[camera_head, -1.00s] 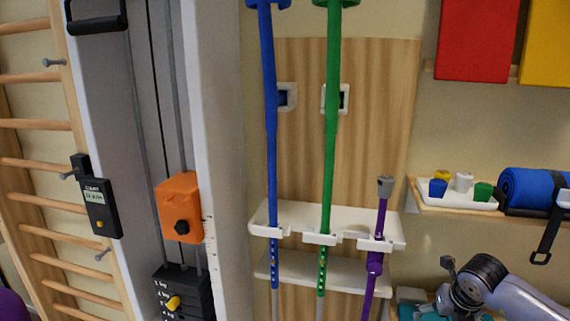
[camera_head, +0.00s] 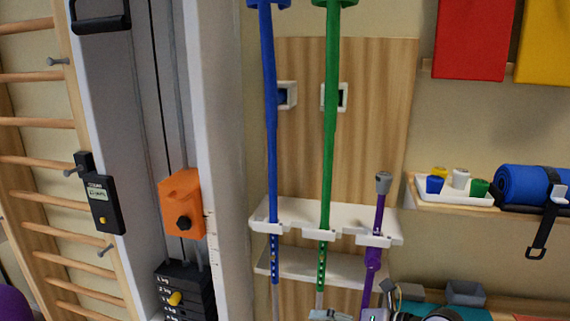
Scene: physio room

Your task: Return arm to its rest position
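Parts of my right arm and gripper (camera_head: 375,314) show at the bottom edge, right of centre, in front of the lower end of the purple cane (camera_head: 375,250). My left gripper is not in view.
A blue cane (camera_head: 271,130) and a green cane (camera_head: 329,130) stand in a white wall rack (camera_head: 345,217). A shelf (camera_head: 425,203) at the right holds a white tray (camera_head: 462,196) and a rolled blue mat (camera_head: 528,184). A weight machine (camera_head: 105,140) stands left.

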